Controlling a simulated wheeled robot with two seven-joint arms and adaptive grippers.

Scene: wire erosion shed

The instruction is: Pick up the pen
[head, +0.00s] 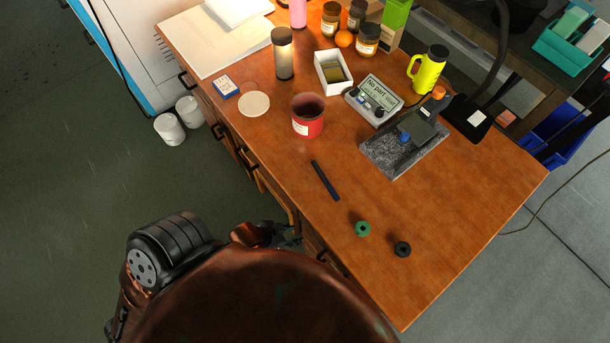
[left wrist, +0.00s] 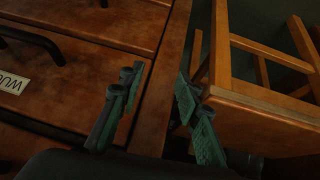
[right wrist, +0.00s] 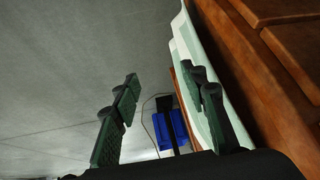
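The pen (head: 325,180) is a dark, thin stick lying flat on the wooden table (head: 440,250), in front of a red cup (head: 308,116). My left gripper (head: 290,236) is beside the table's left edge, near the drawer fronts and apart from the pen. Its fingers (left wrist: 160,88) are spread with nothing between them in the left wrist view. My right gripper (right wrist: 164,90) is open and empty in the right wrist view, beside the furniture and above grey floor. It does not show in the head view. Neither wrist view shows the pen.
Green (head: 363,229) and black (head: 402,249) knobs sit right of the pen. A granite block (head: 378,151) with a stand and a small display box (head: 373,100) are behind it. A wooden stool (left wrist: 265,100) stands near my left gripper. The table's near right is clear.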

